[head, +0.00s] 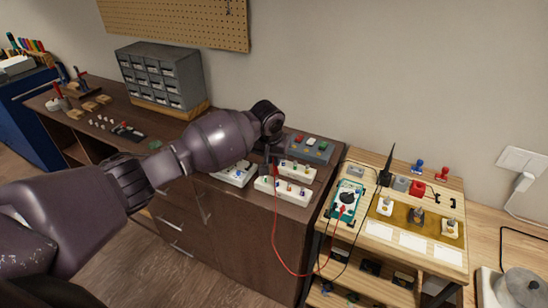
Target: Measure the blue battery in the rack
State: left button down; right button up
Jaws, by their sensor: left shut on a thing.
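My left gripper (271,158) points down over the right end of the dark brown cabinet and is shut on a red probe (275,172). The probe's red lead hangs in a loop off the cabinet front toward the teal multimeter (346,198) on the light wooden bench. The probe tip is over or at a white rack (264,185) holding several small coloured batteries; I cannot tell whether it touches one. Which battery is blue is too small to tell surely. My right gripper is not in view.
Another white rack (311,173) and a grey box with coloured buttons (309,148) stand behind. A further white rack (235,175) is partly behind my arm. A grey drawer unit (160,75) stands at the back left. A gap separates cabinet and bench.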

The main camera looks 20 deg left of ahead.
pick_arm(q)
jog(key=shift+f, duration=0.65)
dwell(2.6)
jog(key=shift+r, duration=0.1)
jog(key=shift+w+v, duration=0.25)
jog(key=shift+v, duration=0.7)
jog(key=shift+w+v, duration=0.2)
jog(key=shift+v, duration=0.8)
jog(key=shift+w+v, duration=0.25)
jog(key=shift+v, duration=0.7)
